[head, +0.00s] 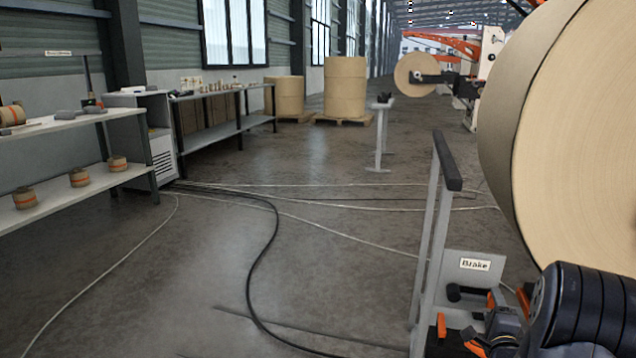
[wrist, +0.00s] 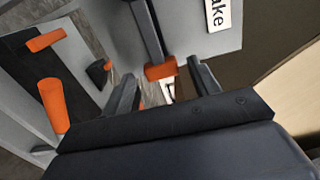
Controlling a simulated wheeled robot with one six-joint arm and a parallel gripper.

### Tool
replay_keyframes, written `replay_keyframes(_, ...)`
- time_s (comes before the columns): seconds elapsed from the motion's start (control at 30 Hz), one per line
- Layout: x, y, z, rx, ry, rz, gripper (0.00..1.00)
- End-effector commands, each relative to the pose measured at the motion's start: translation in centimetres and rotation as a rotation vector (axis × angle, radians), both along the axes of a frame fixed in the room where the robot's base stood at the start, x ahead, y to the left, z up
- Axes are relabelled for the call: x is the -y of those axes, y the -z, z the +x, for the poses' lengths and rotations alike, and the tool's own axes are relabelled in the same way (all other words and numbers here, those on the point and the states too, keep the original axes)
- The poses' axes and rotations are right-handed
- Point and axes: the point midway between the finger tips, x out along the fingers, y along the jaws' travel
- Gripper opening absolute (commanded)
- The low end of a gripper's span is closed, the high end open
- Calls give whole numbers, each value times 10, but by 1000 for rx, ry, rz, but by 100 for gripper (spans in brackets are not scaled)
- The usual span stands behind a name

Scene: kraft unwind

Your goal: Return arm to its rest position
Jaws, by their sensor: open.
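My gripper (wrist: 160,70) is open in the wrist view, with its two dark fingers apart. A dark lever with an orange band (wrist: 161,71) shows between and just beyond the fingertips; I cannot tell whether they touch it. The lever runs up toward a grey panel (wrist: 195,35) with a partly cut-off label (wrist: 217,12). In the head view, my black arm reaches in at the lower right, by the grey panel (head: 492,272) labelled "Brake" (head: 475,265). The gripper is hard to make out there among dark and orange parts.
A large paper roll (head: 570,140) stands close above my arm at the right. A grey stand with a black top rail (head: 447,160) rises beside the panel. Shelves (head: 75,120) line the left. Cables (head: 262,250) cross the otherwise open floor. More rolls (head: 346,88) stand behind.

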Motion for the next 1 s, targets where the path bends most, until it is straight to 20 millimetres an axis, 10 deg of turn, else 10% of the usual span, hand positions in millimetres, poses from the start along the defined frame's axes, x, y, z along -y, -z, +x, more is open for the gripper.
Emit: replay_keyframes(1.0,-10,-20,16,-59,-5,-138,58)
